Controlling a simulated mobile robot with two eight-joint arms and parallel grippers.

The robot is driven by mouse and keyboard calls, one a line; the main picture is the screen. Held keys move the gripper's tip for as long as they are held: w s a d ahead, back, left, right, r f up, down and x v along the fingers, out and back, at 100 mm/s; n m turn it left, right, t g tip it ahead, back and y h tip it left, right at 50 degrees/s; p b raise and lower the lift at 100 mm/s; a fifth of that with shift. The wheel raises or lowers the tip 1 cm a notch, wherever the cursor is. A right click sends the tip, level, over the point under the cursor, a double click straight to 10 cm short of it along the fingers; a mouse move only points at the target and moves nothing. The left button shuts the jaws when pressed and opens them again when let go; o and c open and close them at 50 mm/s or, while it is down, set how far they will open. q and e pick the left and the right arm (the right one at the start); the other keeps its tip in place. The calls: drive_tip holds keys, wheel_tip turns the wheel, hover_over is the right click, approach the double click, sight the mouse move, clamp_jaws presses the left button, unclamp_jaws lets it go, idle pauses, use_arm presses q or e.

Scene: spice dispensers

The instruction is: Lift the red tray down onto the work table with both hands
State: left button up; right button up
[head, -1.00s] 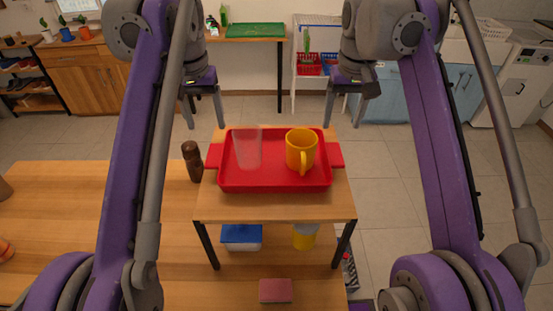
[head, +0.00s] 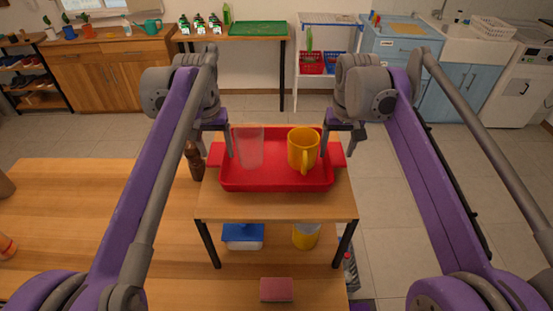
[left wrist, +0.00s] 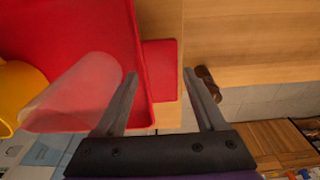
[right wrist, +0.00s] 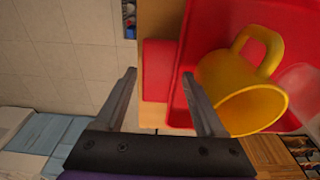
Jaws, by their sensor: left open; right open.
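The red tray (head: 276,184) sits on a small raised wooden shelf. It has a flat handle at its left (head: 215,155) and one at its right (head: 339,155). A clear cup (head: 249,149) and a yellow mug (head: 302,150) stand in it. My left gripper (left wrist: 160,75) is open above the left handle, with the handle showing between its fingers. My right gripper (right wrist: 159,75) is open above the right handle, which shows between its fingers in the right wrist view (right wrist: 157,70). Neither gripper visibly holds anything.
The small shelf (head: 275,208) stands on the wooden work table (head: 110,220). A brown pepper mill (head: 195,162) is close left of the tray. A blue-lidded box (head: 243,236), a yellow jar (head: 306,236) and a reddish block (head: 277,290) are below. The table's left part is mostly clear.

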use_arm(q)
clamp_jaws()
use_arm(e)
clamp_jaws()
